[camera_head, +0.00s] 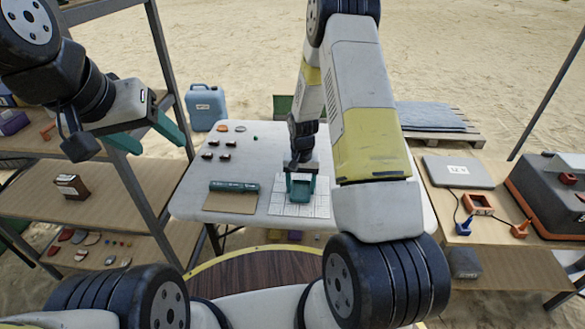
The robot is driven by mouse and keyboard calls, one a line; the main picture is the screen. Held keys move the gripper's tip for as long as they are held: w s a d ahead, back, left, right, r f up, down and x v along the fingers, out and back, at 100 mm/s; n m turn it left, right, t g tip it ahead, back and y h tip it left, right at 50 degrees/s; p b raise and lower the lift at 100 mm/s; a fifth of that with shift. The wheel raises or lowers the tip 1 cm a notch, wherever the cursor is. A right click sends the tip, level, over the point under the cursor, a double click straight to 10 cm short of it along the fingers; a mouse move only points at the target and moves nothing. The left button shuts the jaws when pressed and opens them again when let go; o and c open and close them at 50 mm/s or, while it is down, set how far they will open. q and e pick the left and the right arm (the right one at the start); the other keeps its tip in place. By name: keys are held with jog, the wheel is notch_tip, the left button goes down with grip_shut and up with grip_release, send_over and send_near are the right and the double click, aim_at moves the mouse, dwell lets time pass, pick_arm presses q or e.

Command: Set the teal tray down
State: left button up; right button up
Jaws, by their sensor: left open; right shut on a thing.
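The teal tray (300,188) is small and sits at the white gridded sheet (318,209) on the pale table. My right gripper (300,175) points down from above and is shut on the tray. Its fingers are a similar teal, so where fingers end and tray begins is hard to see. I cannot tell whether the tray touches the sheet. My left gripper (149,137) is open and empty, with teal fingers spread, left of the table in front of the shelf.
A dark teal roll (233,186) lies with a brown mat (230,202) left of the sheet. Several small dark pieces (225,155) lie farther back on the table (275,145). Shelves (140,180) stand left; a side table with a laptop (458,171) and orange parts (479,203) stands right.

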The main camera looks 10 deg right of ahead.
jog(key=o, duration=1.4)
jog(key=shift+c, duration=0.2)
notch_tip(320, 180, up, 12)
notch_tip(320, 180, up, 12)
jog(key=t, duration=0.2)
send_over(301, 193)
jog(key=s, duration=0.4)
jog(key=s+a+r+n+t+y, duration=0.1)
jog(key=s+r+n+t, duration=0.1)
jog(key=s+r, duration=0.5)
jog(key=s+a+r+n+t+y, duration=0.1)
jog(key=s+r+t, duration=0.1)
jog(key=s+r, duration=0.6)
jog(key=s, duration=0.5)
jog(key=shift+a+r+n, duration=0.15)
jog(key=shift+n, duration=0.25)
